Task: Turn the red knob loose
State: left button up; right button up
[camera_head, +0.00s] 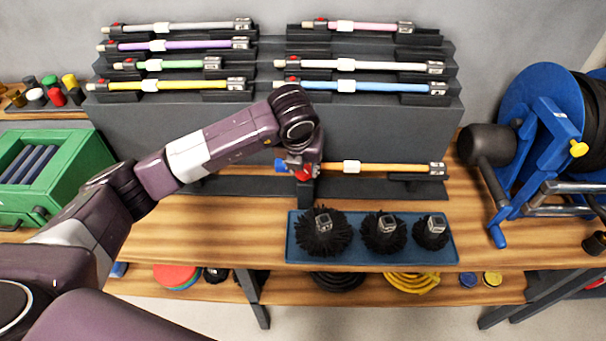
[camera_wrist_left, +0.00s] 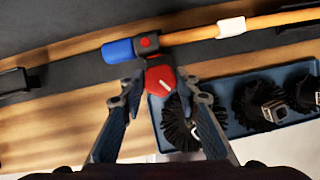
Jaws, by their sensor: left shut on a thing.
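The red knob (camera_wrist_left: 160,80) has a white line on its face and sits on the dark fitting near the blue end cap (camera_wrist_left: 118,51) of an orange rod (camera_wrist_left: 283,20). In the head view the orange rod (camera_head: 388,168) lies along the low dark rail, and a bit of the red knob (camera_head: 302,175) shows at its left end. My left gripper (camera_wrist_left: 161,84) has one blue finger on each side of the knob and is shut on it. In the head view the left gripper (camera_head: 307,163) reaches down at the rod's left end. The right gripper is in neither view.
A blue tray (camera_head: 295,258) with three black brushes stands in front of the rod. A stepped rack (camera_head: 360,115) with several coloured rods rises behind. A blue reel (camera_head: 530,100) stands right, a green crate (camera_head: 95,160) left. Bare bench shows left of the tray.

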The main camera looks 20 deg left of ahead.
pick_arm(q)
jog(key=n+b, duration=0.1)
jog(key=n, duration=0.1)
jog(key=n+y+b, duration=0.1)
jog(key=b, duration=0.1)
jog(key=shift+w+d+f+n, duration=0.1)
jog(key=shift+d+f+n, duration=0.1)
jog(key=shift+n, duration=0.2)
jog(key=n+y+b, duration=0.1)
jog(key=n, duration=0.1)
jog(key=shift+r+n+g+b, duration=0.15)
jog(key=shift+n+g+b, duration=0.15)
jog(key=shift+g, duration=0.1)
jog(key=shift+r+n+y, duration=0.1)
jog(key=shift+n+y, duration=0.3)
jog(key=shift+n, duration=0.4)
jog(key=shift+w+n+g+y+p, duration=0.1)
jog(key=shift+n+g+y+p, duration=0.4)
jog(key=shift+n, duration=0.8)
jog(key=shift+g+h, duration=0.3)
jog(key=o, duration=1.1)
